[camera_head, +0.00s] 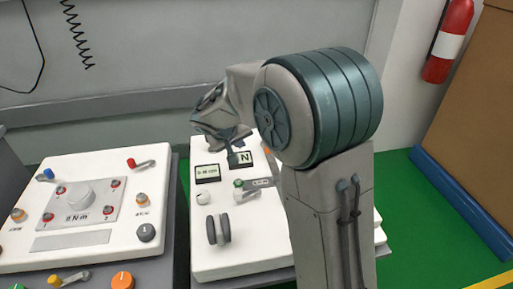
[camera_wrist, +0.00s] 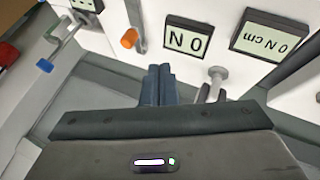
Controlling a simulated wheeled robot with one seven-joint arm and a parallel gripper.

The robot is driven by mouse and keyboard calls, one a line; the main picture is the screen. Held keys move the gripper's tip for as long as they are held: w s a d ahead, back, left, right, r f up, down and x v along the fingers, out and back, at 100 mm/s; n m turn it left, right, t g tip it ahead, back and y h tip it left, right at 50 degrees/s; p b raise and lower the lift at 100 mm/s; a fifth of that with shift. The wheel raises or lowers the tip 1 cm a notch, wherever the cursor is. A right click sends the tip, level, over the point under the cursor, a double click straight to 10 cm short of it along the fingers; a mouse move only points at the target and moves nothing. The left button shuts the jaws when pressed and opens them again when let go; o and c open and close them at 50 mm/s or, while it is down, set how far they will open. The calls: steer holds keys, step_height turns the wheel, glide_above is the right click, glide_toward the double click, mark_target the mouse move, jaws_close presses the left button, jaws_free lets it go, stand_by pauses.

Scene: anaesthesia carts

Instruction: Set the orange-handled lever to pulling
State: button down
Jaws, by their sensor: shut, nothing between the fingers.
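The orange-handled lever (camera_wrist: 130,38) shows in the wrist view on a white panel, left of the "N 0" display (camera_wrist: 188,38). Its orange end is closest to the camera; which setting it stands at I cannot tell. In the head view only a sliver of orange (camera_head: 267,151) shows beside my arm, right of the display marked N (camera_head: 241,158). My gripper (camera_wrist: 160,72) is shut and empty, its fingertips together below and right of the orange handle, apart from it in the picture. In the head view my gripper (camera_head: 236,158) hangs over the panel near the N display.
The middle panel (camera_head: 240,262) also bears a green-ended lever (camera_head: 239,184), a white knob (camera_head: 203,197) and a dark wheel (camera_head: 218,229). A left panel (camera_head: 120,240) carries several knobs and levers. A blue-ended lever (camera_wrist: 45,65) shows left in the wrist view.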

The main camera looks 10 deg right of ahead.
steer(key=b+x, duration=0.2)
steer(key=x, duration=0.7)
steer(key=shift+d+f, duration=0.1)
steer(key=shift+f, duration=0.15)
steer(key=d, duration=0.2)
steer(key=w+d, duration=0.1)
steer(key=shift+w+d+f, duration=0.1)
steer(key=shift+w+d, duration=0.1)
steer(key=shift+d, duration=0.3)
